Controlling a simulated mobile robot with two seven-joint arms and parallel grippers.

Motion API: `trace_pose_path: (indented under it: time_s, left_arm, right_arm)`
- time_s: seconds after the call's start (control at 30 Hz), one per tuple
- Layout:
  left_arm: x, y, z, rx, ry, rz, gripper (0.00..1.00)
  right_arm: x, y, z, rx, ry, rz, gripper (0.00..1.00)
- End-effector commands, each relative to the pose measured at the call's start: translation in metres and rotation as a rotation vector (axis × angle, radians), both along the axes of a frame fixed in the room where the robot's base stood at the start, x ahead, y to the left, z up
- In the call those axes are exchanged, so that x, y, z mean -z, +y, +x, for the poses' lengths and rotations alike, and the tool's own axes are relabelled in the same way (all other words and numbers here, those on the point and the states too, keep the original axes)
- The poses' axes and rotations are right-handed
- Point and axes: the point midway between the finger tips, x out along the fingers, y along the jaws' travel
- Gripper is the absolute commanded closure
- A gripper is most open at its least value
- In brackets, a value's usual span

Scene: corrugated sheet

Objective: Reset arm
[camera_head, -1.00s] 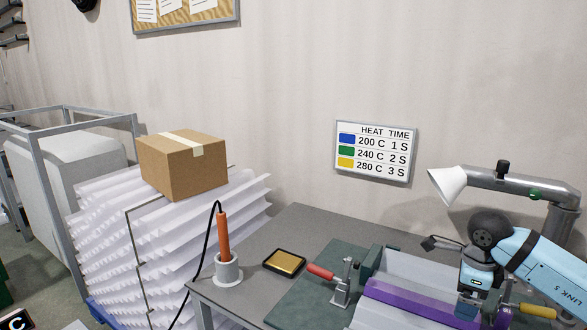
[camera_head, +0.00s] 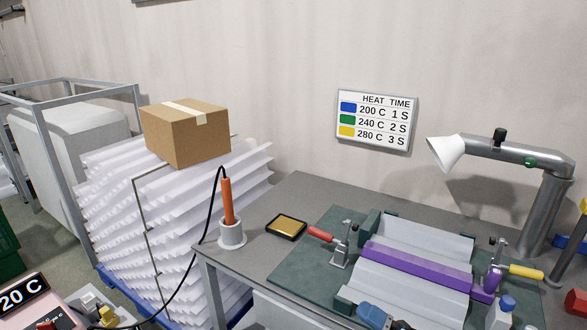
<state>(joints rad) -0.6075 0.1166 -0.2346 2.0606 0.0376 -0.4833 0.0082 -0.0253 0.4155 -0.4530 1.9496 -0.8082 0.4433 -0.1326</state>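Neither of my grippers is in view, and no arm can be made out for certain. A purple bar (camera_head: 415,263) lies across a grey corrugated sheet (camera_head: 405,293) on the green mat (camera_head: 283,268). A clamp with a red handle (camera_head: 320,234) stands at the bar's left end. A clamp with a yellow handle (camera_head: 526,271) stands at its right end. The orange-handled tool (camera_head: 227,202) stands upright in its grey holder (camera_head: 232,236).
A cardboard box (camera_head: 186,136) rests on stacked white corrugated sheets (camera_head: 160,232) at left. A blue-capped bottle (camera_head: 499,316) stands front right. A blue object (camera_head: 371,315), partly cut off, shows at the bottom edge. A display unit (camera_head: 22,294) is bottom left.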

Motion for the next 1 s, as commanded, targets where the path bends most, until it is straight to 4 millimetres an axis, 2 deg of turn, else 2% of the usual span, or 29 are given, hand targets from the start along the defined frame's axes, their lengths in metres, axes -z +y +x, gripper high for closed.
trace_pose_path:
  time_s: [0.03, 0.17, 0.3, 0.4, 0.57, 0.6, 0.63, 0.83, 1.0]
  left_arm:
    - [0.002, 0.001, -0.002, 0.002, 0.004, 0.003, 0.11]
    - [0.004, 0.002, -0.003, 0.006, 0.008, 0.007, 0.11]
    - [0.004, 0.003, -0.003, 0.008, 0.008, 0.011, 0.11]
    - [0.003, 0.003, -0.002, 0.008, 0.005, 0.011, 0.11]
    - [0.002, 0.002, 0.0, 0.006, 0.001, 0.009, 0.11]
    - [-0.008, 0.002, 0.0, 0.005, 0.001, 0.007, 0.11]
    - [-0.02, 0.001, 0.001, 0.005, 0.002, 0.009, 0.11]
    - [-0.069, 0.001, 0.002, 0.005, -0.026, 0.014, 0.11]
    - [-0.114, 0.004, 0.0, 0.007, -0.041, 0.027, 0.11]
  right_arm:
    - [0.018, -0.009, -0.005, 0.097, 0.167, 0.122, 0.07]
    - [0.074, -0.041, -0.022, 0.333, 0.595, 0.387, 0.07]
    - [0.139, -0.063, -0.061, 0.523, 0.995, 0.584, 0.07]
    - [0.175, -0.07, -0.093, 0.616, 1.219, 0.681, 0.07]
    - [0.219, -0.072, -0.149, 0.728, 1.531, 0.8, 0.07]
    - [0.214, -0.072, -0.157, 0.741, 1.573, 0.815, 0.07]
    - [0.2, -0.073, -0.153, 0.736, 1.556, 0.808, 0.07]
    - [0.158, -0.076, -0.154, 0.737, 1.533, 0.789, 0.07]
    - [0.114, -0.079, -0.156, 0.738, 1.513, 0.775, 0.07]
